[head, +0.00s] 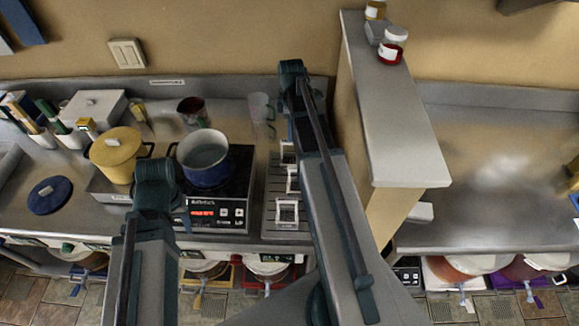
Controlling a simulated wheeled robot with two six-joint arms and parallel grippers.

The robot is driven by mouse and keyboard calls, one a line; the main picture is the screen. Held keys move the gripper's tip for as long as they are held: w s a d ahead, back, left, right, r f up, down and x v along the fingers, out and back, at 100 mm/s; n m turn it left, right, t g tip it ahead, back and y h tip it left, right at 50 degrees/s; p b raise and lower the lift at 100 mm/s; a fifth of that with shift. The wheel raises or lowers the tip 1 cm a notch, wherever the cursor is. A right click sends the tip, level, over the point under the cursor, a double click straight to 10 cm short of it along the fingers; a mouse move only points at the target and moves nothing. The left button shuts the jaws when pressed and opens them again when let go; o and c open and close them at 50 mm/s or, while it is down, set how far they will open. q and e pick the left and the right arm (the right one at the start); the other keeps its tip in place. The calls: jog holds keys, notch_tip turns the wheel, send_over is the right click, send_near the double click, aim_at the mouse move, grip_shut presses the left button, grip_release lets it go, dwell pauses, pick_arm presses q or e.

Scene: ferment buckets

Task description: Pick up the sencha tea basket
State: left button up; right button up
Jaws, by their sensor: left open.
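Three small white square frames, which look like basket handles, stand in a row on a grey slatted tray (270,205) right of the cooktop. The nearest white frame (287,213) shows most clearly; the others are partly behind my right arm. No label is readable, so I cannot tell which is the sencha tea basket. My left gripper (183,215) is small and dark, mostly hidden behind its own arm, at the cooktop's left front. It is open and apart from the white frames. My right arm reaches up over the tray, and its gripper is hidden.
A blue pot (205,160) stands on the black cooktop (238,185). A yellow pot (117,153) and a dark blue lid (50,195) are to the left. A raised partition (400,130) bounds the right. The right counter (490,210) is mostly clear.

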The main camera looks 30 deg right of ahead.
notch_tip(320, 180, down, 5)
jog(key=b, duration=0.4)
jog(key=b, duration=0.5)
send_over(289, 158)
notch_tip(289, 158, down, 5)
jog(key=shift+f, duration=0.2)
jog(key=shift+r, duration=0.1)
grip_shut()
dwell(0.9)
